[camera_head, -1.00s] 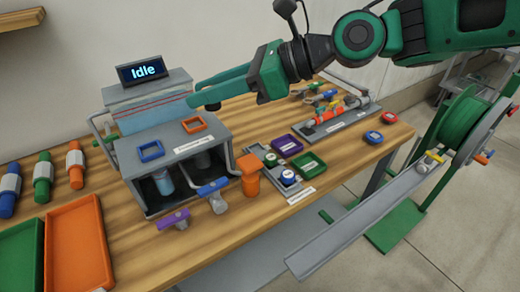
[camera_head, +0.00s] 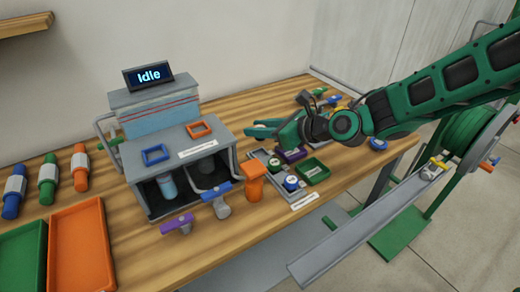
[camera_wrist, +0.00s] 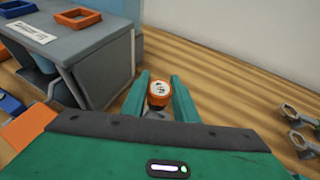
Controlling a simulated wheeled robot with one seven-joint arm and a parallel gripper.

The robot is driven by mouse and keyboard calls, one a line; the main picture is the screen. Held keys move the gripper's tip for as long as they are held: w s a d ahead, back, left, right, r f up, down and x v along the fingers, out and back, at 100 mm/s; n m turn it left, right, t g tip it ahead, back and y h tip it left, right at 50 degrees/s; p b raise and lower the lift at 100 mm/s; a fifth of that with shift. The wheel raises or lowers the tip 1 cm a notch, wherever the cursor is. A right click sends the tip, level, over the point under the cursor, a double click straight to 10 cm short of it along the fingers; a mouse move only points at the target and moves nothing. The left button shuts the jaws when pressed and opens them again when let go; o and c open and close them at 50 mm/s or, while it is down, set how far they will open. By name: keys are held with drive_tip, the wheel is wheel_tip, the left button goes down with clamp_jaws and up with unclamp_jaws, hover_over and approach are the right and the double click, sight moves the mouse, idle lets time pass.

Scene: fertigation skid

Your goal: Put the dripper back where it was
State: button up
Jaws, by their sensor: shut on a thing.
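My gripper (camera_wrist: 160,98) is shut on a small round dripper (camera_wrist: 159,88) with an orange rim and a whitish marked top, seen between the fingertips in the wrist view. In the head view my gripper (camera_head: 262,129) is low over the bench, right of the grey cabinet and behind the small trays. The held dripper cannot be made out there. A blue-and-white round dripper (camera_head: 291,183) sits in the grey holder (camera_head: 296,199) at the front. My gripper hides part of the area behind it.
The grey cabinet (camera_head: 175,180) carries a blue frame (camera_head: 154,155) and an orange frame (camera_head: 199,129). A purple tray (camera_head: 292,155) and green tray (camera_head: 311,169) lie beside the holder. Metal fittings (camera_wrist: 300,141) lie at right in the wrist view. Bare wood lies behind the dripper.

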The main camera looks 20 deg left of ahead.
sight(261, 156)
drive_tip(key=shift+f, duration=3.25)
drive_tip(key=o, duration=1.1)
drive_tip(key=shift+f, duration=0.15)
drive_tip(key=shift+d+r, duration=0.25)
drive_tip(key=v, duration=1.1)
drive_tip(key=shift+s+d+r, duration=0.15)
drive_tip(key=shift+s+d, duration=0.05)
